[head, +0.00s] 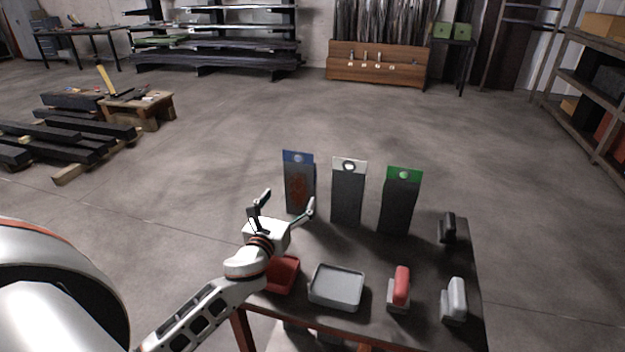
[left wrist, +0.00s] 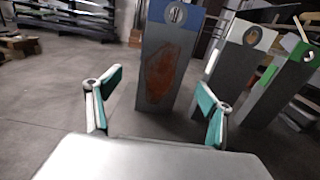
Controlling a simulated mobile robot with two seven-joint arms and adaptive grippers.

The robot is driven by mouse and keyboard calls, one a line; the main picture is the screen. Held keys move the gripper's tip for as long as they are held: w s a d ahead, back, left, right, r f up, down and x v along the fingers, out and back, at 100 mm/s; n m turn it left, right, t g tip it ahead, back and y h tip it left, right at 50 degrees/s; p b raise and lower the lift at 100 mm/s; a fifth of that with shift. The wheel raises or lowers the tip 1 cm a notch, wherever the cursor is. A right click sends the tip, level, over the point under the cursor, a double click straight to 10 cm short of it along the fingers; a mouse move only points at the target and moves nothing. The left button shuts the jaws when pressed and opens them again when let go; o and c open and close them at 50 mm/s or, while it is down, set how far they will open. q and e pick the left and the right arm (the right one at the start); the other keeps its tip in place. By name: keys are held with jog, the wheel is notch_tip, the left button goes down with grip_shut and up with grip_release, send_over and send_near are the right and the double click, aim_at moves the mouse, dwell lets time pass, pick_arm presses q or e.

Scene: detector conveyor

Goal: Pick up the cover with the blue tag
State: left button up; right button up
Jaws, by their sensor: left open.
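The cover with the blue tag (head: 299,184) stands upright at the back left of the dark table. It is a grey panel with a rusty brown patch and a blue top band with a round mark. It also shows in the left wrist view (left wrist: 165,62), ahead of and between my fingers. My left gripper (head: 287,203) is open and empty, in front of this cover and apart from it; its fingers also show in the left wrist view (left wrist: 157,108). My right gripper is not in view.
To the right stand a white-tagged cover (head: 347,190) and a green-tagged cover (head: 399,200). A red tray (head: 284,275), a grey tray (head: 337,287), a red-handled tool (head: 401,287), a grey-handled one (head: 456,299) and a black one (head: 447,228) lie on the table (head: 425,262).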

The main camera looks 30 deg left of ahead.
aim_at(298, 184)
pick_arm(q)
jog(key=shift+x, duration=1.45)
jog(key=x, duration=0.4)
jog(key=shift+w+d+r, duration=0.2)
jog(key=shift+w+d, duration=0.05)
jog(key=shift+d, duration=0.05)
jog(key=shift+w+a, duration=0.1)
jog(key=shift+w, duration=0.2)
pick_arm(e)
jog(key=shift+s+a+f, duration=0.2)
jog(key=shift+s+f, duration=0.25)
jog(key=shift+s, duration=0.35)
pick_arm(q)
jog(key=shift+c, duration=0.5)
jog(key=c, duration=1.2)
jog(key=shift+r, duration=0.15)
jog(key=c, duration=0.5)
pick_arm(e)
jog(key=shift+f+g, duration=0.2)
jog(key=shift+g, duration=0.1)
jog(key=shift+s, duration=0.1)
